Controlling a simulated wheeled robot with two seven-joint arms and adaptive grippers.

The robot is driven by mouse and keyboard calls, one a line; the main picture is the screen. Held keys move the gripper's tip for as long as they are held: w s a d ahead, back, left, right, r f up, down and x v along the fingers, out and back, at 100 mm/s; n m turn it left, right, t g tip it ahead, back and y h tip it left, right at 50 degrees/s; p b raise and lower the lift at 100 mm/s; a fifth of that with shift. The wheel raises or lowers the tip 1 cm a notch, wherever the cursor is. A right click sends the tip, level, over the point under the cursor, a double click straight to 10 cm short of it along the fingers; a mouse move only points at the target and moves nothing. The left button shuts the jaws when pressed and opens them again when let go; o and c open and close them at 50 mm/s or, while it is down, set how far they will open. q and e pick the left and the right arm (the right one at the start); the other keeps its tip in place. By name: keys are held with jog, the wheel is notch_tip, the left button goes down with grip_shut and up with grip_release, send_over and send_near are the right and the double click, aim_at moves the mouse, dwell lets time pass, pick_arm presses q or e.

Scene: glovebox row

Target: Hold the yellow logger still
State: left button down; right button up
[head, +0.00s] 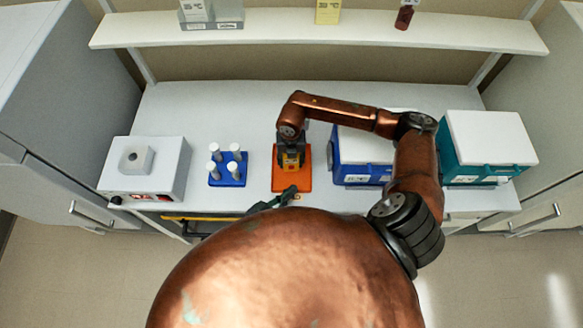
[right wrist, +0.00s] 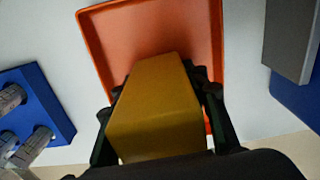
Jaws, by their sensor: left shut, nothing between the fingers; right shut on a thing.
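The yellow logger (right wrist: 155,105) is a blocky yellow body that fills the middle of the right wrist view. My right gripper (right wrist: 160,100) is shut on it, with one dark finger on each side. In the head view my right gripper (head: 291,158) is over the orange tray (head: 305,181) and hides most of the logger. I cannot tell whether the logger touches the tray. My left gripper (head: 276,201) is shut and empty at the bench's front edge, just in front of the tray. My large copper arm link hides part of it.
A blue rack (head: 228,182) with several white-capped tubes and a white instrument (head: 145,168) stand left of the tray. A blue box (head: 362,174) and a teal box (head: 490,145) with white lids stand right. A shelf (head: 320,32) runs above. The bench behind the tray is clear.

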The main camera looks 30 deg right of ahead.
jog(key=o, duration=1.3)
jog(key=shift+o, duration=0.2)
